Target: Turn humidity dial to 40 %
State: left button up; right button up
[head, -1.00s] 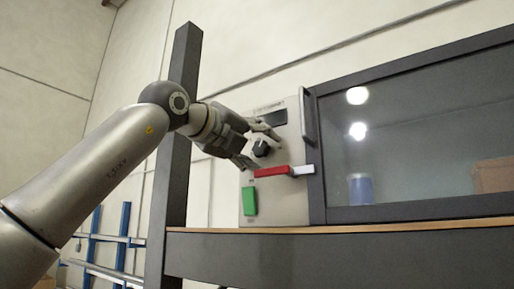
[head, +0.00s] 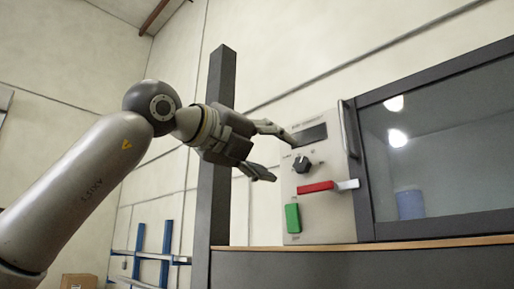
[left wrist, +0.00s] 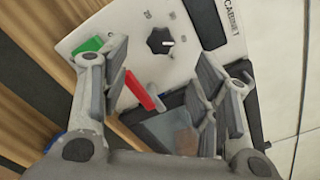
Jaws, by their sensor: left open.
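The humidity dial (head: 302,164) is a black knob on the pale control panel (head: 332,221), below a dark display (head: 310,134). My left gripper (head: 281,158) is open and empty, with its fingertips just left of the dial in the head view. In the left wrist view, the dial (left wrist: 160,40) shows beyond the open fingers, with a white mark on its right side. Nothing lies between the fingers, and the gripper appears apart from the dial. My right gripper is not in view.
A red lever (head: 316,187) sits below the dial, and a green switch (head: 293,218) is lower left. A glass-fronted cabinet (head: 440,150) with a vertical handle (head: 349,130) stands to the right. A dark post (head: 217,150) rises behind my left arm.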

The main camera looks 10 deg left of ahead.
pick_arm(q)
jog(key=v, duration=0.3)
jog(key=shift+s+a, duration=0.1)
jog(key=shift+s, duration=0.1)
dwell(0.5)
